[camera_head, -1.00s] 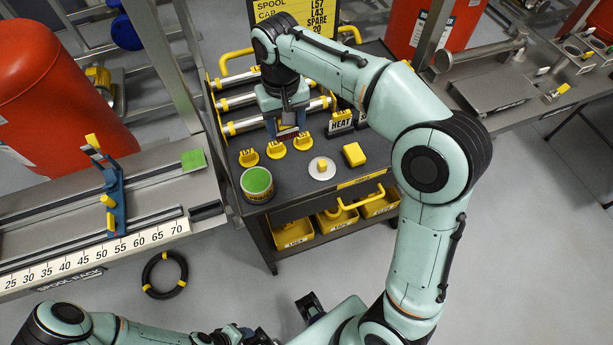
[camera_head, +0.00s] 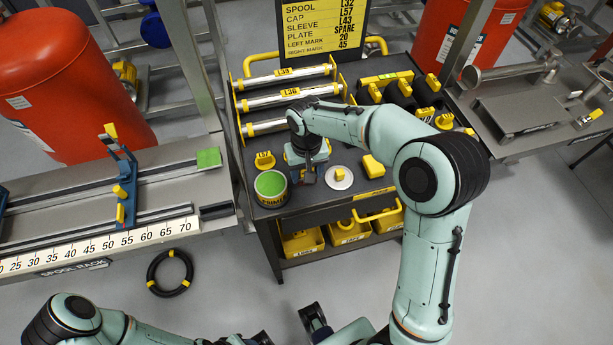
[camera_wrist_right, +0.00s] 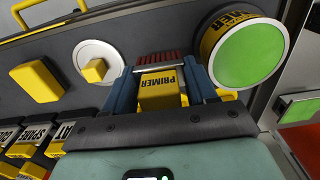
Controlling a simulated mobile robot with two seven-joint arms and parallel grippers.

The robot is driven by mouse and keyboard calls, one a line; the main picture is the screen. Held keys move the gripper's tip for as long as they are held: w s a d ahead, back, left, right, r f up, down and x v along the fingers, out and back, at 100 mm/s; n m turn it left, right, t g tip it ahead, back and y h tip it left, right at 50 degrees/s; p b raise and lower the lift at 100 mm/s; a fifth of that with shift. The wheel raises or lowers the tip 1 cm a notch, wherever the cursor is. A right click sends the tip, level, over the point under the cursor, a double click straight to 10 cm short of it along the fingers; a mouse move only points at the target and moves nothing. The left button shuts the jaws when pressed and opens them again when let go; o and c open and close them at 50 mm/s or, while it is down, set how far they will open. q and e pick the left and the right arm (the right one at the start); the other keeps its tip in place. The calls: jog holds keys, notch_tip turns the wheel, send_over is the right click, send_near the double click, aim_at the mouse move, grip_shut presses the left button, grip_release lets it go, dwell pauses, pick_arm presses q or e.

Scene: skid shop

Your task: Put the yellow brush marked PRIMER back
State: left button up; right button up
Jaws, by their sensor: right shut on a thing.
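The yellow brush marked PRIMER (camera_wrist_right: 160,88) shows in the right wrist view, with dark red bristles at its far end. My right gripper (camera_wrist_right: 160,85) is shut on it, one blue finger on each side. In the head view my right gripper (camera_head: 308,176) is low over the cart top, between a green-topped tin (camera_head: 270,186) and a white disc with a yellow knob (camera_head: 339,177); the brush is hidden there. The tin also shows in the right wrist view (camera_wrist_right: 248,58), its yellow label only partly readable. My left gripper (camera_head: 258,339) is at the bottom edge, its fingers unclear.
The dark cart (camera_head: 240,160) also carries a yellow block (camera_head: 373,165), a yellow piece marked L57 (camera_head: 264,160) and silver rollers (camera_head: 285,97) behind. Yellow bins (camera_head: 302,243) hang below its front. A rail bench with a scale (camera_head: 120,240) stands left.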

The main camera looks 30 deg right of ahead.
jog(key=shift+f, duration=1.3)
jog(key=shift+f, duration=0.2)
jog(key=o, duration=0.7)
jog(key=shift+o, duration=0.2)
jog(key=shift+r, duration=0.25)
notch_tip(320, 180, up, 12)
jog(key=shift+p, duration=0.7)
jog(key=shift+s+f, duration=0.1)
